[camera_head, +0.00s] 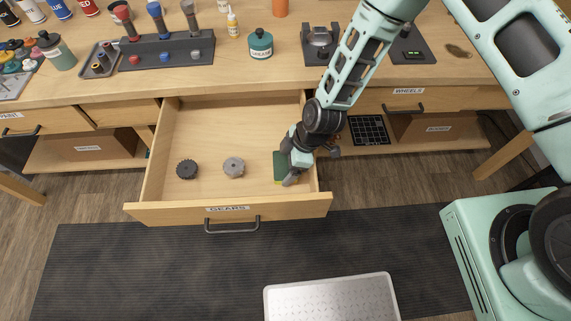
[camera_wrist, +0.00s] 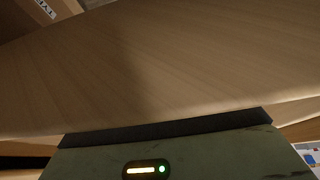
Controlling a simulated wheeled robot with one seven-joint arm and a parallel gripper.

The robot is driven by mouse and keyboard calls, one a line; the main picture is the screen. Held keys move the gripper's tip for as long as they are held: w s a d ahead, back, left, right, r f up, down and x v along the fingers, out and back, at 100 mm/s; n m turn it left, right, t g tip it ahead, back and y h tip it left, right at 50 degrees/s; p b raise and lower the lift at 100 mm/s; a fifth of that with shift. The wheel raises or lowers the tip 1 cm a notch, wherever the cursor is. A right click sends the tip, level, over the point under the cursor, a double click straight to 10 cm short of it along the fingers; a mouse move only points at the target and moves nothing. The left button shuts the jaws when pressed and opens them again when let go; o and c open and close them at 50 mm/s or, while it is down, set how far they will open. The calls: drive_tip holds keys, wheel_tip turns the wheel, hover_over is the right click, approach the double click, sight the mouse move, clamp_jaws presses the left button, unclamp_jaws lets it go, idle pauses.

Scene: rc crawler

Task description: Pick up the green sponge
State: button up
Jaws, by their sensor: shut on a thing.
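The green sponge (camera_head: 279,162) is at the right side of the open drawer (camera_head: 210,115) labelled GEARS, partly hidden by my gripper. A thin yellow edge shows at its lower end. My gripper (camera_head: 289,174) reaches down into the drawer from the upper right and is shut on the sponge. I cannot tell whether the sponge still touches the drawer floor.
A dark gear (camera_head: 187,169) and a grey gear (camera_head: 234,167) lie to the left in the drawer. The drawer's right wall is close beside my gripper. The workbench (camera_head: 225,82) above holds tools and bottles. A metal tray (camera_head: 330,300) is at the bottom.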

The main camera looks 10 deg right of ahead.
wheel_tip(320, 180, up, 10)
drive_tip(key=b, duration=0.2)
idle(0.4)
